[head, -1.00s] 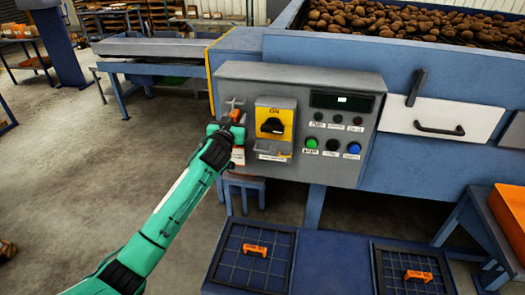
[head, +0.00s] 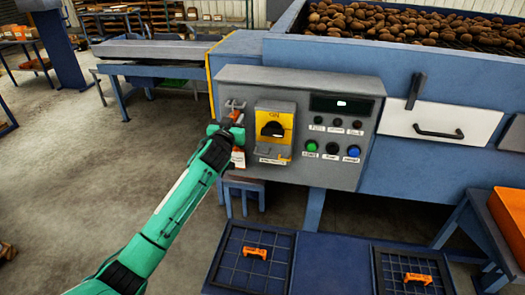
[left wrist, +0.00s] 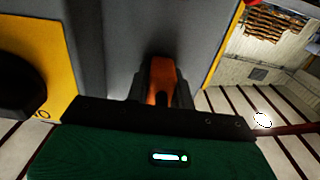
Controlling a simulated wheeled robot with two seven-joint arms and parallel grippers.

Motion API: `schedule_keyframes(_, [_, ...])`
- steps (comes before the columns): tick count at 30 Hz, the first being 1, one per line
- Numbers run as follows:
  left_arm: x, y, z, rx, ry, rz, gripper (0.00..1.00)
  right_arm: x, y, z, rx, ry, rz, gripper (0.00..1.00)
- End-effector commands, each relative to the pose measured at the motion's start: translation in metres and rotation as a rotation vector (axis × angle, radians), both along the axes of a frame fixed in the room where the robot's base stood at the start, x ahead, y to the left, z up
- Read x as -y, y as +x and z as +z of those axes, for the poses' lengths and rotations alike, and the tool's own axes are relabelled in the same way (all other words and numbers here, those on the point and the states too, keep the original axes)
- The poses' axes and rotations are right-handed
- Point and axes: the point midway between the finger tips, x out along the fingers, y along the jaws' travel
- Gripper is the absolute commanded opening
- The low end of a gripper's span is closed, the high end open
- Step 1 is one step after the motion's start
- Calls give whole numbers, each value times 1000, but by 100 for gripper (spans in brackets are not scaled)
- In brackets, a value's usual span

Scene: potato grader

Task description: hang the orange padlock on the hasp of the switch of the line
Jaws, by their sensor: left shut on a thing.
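My left gripper (head: 226,128) is at the left end of the grey control panel, left of the yellow switch plate (head: 289,123) with its black knob (head: 272,129). It is shut on the orange padlock (head: 236,115), just below a small grey hook (head: 234,104) on the panel. In the left wrist view the padlock (left wrist: 160,80) shows as an orange body between the dark fingers; its shackle is hidden. I cannot tell whether the padlock touches the hook. A grey hasp-like bracket (head: 272,153) sits under the knob. My right gripper is not in view.
A white and orange tag (head: 238,158) hangs below the left gripper. Buttons and lamps fill the panel's right side (head: 334,139). Two dark gridded trays below, left (head: 228,270) and right (head: 390,280), each hold an orange piece. An orange crate (head: 508,215) stands at right.

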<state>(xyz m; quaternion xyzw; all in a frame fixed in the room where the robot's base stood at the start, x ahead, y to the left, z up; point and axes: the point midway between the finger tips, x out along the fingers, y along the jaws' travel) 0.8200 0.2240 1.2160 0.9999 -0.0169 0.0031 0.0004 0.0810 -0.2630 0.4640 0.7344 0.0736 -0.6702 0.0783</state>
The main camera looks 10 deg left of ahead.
Motion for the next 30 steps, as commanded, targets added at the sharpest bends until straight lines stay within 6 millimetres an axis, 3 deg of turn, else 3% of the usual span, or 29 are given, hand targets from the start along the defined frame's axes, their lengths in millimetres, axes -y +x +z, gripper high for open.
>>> schedule_keyframes(12, [0,-2,12,0,0,-1,3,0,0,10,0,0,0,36])
schedule_keyframes(30, [-1,-44,12,0,1,-1,3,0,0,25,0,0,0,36])
